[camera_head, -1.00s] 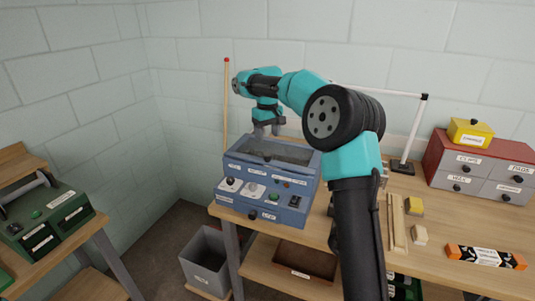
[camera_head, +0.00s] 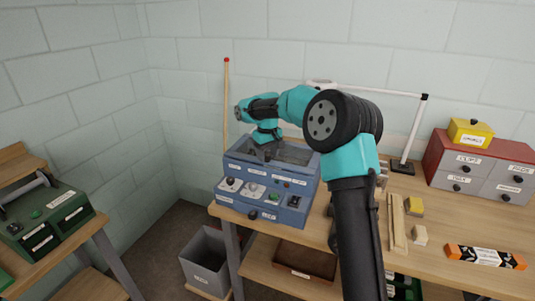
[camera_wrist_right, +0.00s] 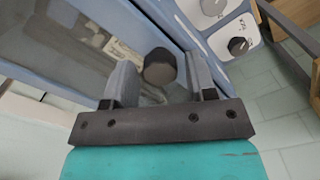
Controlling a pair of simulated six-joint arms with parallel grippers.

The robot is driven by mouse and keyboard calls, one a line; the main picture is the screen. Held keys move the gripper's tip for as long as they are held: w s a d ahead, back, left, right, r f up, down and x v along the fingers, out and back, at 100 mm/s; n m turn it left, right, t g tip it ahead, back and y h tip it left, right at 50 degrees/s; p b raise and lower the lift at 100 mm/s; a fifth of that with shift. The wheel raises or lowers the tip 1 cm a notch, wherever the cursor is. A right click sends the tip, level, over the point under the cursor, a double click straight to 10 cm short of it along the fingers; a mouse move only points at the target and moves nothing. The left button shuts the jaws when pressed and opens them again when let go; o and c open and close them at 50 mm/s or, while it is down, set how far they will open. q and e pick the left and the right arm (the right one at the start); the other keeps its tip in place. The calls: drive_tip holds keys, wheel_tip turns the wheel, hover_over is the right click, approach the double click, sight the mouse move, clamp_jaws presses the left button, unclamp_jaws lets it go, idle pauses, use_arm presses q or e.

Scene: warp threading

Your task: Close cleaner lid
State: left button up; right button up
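The cleaner (camera_head: 275,208) is a blue-grey box with knobs and labels on its front, standing at the left end of the workbench. Its top is a blue frame (camera_head: 232,150) around a dark, glassy area, partly covered by my right gripper (camera_head: 264,151); I cannot tell the lid's exact angle. In the wrist view my right gripper (camera_wrist_right: 161,80) is open, with its two fingers on either side of a round dark knob (camera_wrist_right: 160,66). Gaps show between knob and fingers. The blue frame (camera_wrist_right: 150,15) lies behind the knob. My left gripper is not in view.
A thin red-tipped rod (camera_head: 226,100) stands behind the cleaner. A white pipe stand (camera_head: 410,135), a red drawer cabinet (camera_head: 480,165) and an orange box (camera_head: 486,257) are on the workbench (camera_head: 440,215) to the right. A grey bin (camera_head: 207,262) stands below.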

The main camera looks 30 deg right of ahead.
clamp_jaws()
drive_tip(key=shift+s+a, duration=0.45)
drive_tip(key=shift+a, duration=0.2)
drive_tip(key=shift+o, duration=1)
unclamp_jaws()
drive_tip(key=shift+r, duration=0.1)
wheel_tip(320, 180, up, 17)
drive_tip(key=shift+r, duration=0.1)
